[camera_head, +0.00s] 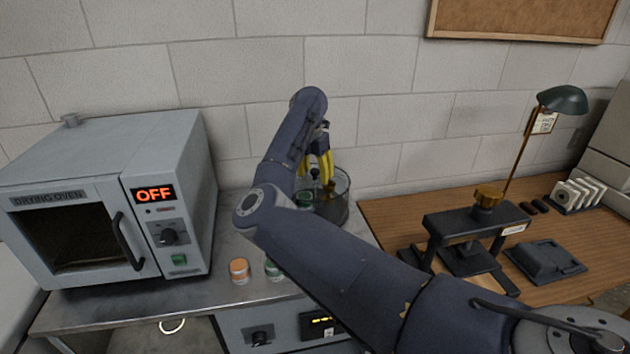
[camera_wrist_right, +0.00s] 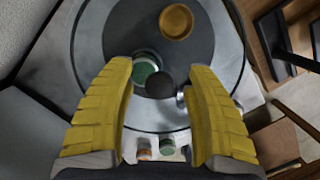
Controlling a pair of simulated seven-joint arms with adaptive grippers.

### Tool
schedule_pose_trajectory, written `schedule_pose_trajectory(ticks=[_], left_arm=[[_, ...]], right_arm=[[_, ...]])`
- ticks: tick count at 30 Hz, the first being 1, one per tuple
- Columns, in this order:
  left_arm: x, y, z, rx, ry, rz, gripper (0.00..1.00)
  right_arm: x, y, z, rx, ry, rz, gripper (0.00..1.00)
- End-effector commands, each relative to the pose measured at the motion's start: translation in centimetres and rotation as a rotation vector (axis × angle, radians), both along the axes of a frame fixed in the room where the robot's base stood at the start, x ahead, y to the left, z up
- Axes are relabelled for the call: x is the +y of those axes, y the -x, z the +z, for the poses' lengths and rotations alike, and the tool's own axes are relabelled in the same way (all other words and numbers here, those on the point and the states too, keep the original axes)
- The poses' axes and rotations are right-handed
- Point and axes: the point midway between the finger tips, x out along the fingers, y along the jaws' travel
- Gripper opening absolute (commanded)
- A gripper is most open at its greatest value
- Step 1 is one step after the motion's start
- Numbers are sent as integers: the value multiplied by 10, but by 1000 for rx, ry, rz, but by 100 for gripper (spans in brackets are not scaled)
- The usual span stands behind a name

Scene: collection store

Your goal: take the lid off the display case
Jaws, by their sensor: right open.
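The display case (camera_head: 340,210) is a round clear glass vessel on the metal bench, partly hidden behind my right arm. In the right wrist view its round rim (camera_wrist_right: 240,75) surrounds a dark disc (camera_wrist_right: 205,45). A dark round knob (camera_wrist_right: 160,86) shows near its middle, at the lid. My right gripper (camera_head: 325,160) has yellow fingers pointing down above the case. In the wrist view the open gripper (camera_wrist_right: 160,70) has one finger on each side of the knob, with gaps visible. My left gripper is not in view.
An orange-capped jar (camera_head: 239,270) and a green-capped jar (camera_head: 273,269) stand in front. The drying oven (camera_head: 165,200) is left; a black press (camera_head: 475,225) stands on the wooden table right.

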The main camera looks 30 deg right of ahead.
Motion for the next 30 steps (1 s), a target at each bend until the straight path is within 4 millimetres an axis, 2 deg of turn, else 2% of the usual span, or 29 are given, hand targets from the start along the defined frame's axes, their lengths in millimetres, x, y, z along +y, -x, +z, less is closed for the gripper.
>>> schedule_pose_trajectory(ticks=[5, 19, 30], left_arm=[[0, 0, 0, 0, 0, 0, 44], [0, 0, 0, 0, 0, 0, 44], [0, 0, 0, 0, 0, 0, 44]], right_arm=[[0, 0, 0, 0, 0, 0, 56], [0, 0, 0, 1, -1, 1, 1], [0, 0, 1, -1, 0, 0, 0]])
